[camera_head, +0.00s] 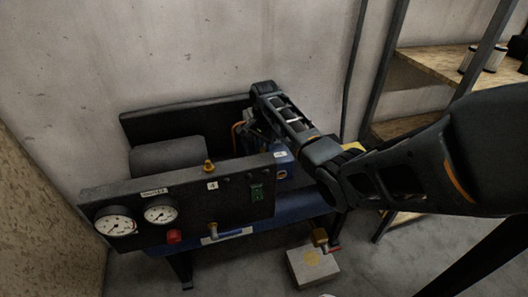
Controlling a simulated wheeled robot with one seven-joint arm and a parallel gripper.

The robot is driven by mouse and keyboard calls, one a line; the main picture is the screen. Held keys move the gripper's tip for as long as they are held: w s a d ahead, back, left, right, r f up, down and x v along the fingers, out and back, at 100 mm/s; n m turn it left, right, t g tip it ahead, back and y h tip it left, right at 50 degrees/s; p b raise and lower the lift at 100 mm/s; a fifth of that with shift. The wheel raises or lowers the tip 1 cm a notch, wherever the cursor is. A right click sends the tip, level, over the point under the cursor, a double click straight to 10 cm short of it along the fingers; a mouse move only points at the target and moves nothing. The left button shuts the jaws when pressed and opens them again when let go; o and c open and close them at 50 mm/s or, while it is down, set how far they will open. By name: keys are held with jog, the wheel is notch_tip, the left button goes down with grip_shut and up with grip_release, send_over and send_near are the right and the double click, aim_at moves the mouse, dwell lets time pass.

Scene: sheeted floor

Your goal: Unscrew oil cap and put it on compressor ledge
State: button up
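The compressor has a long black front panel (130,193) whose flat top edge forms a ledge. A small yellow-orange piece (209,166) shows at this top edge, near its middle; I cannot tell whether it is a loose cap or a fixed fitting. A blue housing (285,163) shows behind the panel's right end. My arm comes in from the right and bends up, and its far end is above and behind the panel, beside the blue housing. My gripper's fingers are not clearly visible there. No oil cap can be made out for certain.
A black cylinder (168,157) lies behind the panel. Gauges (115,224), a red knob (174,237) and a brass fitting with a blue lever (228,233) stick out in front. A pale block (313,267) sits on the floor. Wooden shelves (432,62) stand at right.

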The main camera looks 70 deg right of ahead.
jog(key=n+p, duration=0.2)
jog(key=n, duration=0.2)
jog(key=shift+r+n, duration=0.15)
jog(key=shift+n, duration=0.15)
jog(key=n+p, duration=0.1)
jog(key=n, duration=0.3)
jog(key=shift+n, duration=0.3)
jog(key=n+p, duration=0.1)
jog(key=n, duration=0.3)
jog(key=shift+n, duration=0.4)
jog(key=n+p, duration=0.1)
jog(key=n, duration=0.4)
jog(key=o, duration=1.2)
jog(key=shift+c, duration=1)
